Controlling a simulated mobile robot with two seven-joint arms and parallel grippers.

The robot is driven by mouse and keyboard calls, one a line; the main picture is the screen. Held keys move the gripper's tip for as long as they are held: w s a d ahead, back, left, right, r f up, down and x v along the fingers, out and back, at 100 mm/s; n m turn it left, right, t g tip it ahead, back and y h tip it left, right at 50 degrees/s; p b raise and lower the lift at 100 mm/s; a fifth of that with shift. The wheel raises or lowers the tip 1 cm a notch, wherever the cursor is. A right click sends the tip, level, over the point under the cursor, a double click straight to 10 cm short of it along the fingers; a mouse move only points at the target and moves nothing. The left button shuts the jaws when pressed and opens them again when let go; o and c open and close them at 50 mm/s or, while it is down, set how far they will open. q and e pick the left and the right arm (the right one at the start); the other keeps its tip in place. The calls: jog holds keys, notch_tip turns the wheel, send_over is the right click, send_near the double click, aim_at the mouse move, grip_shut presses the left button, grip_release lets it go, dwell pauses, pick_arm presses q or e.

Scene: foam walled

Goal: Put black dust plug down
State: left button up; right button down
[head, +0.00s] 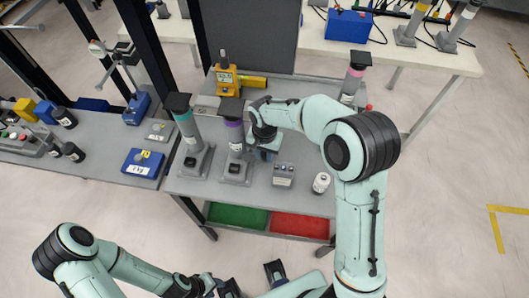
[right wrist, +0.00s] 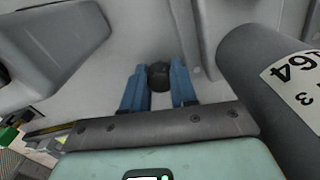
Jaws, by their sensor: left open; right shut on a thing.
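The black dust plug (right wrist: 159,75) is a small dark round piece between the two blue fingers of my right gripper (right wrist: 158,88) in the right wrist view. The fingers are shut on it, one on each side. In the head view my right gripper (head: 267,153) is low over the grey table (head: 205,188), just right of the post with the purple band (head: 233,134). The plug cannot be made out there. Whether it touches the surface below is unclear. My left gripper (head: 252,281) is open and empty at the bottom edge, apart from the table.
A grey button box (head: 284,174) and a white canister (head: 321,183) stand near the table's front right. A teal-banded post (head: 189,130) stands left. A yellow device (head: 226,77) is behind. A grey cylinder (right wrist: 270,70) is close at right in the wrist view. Green (head: 238,216) and red (head: 299,227) bins sit below.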

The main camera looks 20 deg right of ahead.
jog(key=shift+f, duration=0.25)
jog(key=c, duration=0.9)
grip_release()
jog(key=shift+r, duration=0.2)
